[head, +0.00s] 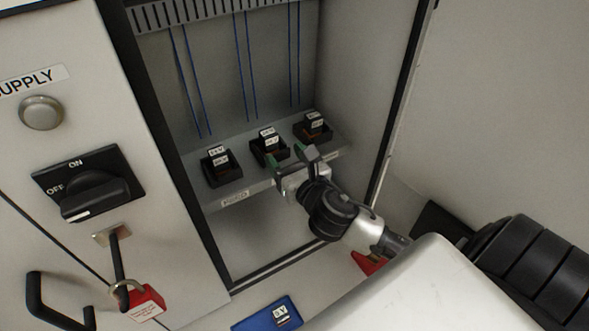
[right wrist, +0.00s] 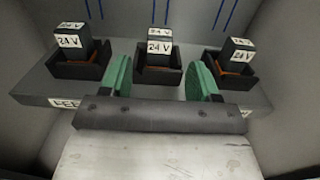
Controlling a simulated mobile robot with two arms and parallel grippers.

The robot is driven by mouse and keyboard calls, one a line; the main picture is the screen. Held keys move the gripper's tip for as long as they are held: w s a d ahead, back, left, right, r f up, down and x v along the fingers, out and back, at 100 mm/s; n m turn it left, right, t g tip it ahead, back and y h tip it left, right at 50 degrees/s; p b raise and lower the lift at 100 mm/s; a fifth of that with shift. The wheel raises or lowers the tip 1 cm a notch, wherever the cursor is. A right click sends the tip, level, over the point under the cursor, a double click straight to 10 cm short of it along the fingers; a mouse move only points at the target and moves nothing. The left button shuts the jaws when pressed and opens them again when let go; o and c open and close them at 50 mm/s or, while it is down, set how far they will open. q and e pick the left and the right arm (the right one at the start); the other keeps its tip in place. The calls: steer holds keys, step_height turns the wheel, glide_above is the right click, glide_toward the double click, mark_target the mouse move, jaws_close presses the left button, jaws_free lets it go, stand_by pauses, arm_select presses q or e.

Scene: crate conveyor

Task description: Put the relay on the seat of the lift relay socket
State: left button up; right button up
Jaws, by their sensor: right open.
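Three black sockets stand in a row on a grey shelf in the open cabinet, each with a dark relay in it. The left relay (head: 217,161), middle relay (head: 267,142) and right relay (head: 314,123) carry white labels; in the right wrist view the labels read 24 V. My right gripper (head: 293,160) is open and empty, its green pads just in front of the middle socket. In the right wrist view the middle relay (right wrist: 159,45) shows beyond the gap between the fingers (right wrist: 160,80). I cannot tell which socket is the lift one. My left gripper is not in view.
A blue tray (head: 250,318) with a dark labelled block (head: 285,316) in it is at the bottom. The cabinet's right wall and door edge (head: 395,120) are close to my right arm. A switch (head: 90,185) and red padlock (head: 146,301) are on the left panel.

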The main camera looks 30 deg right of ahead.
steer(key=s, duration=0.3)
steer(key=shift+s+a, duration=0.1)
steer(key=shift+s, duration=0.15)
steer(key=shift+c, duration=0.3)
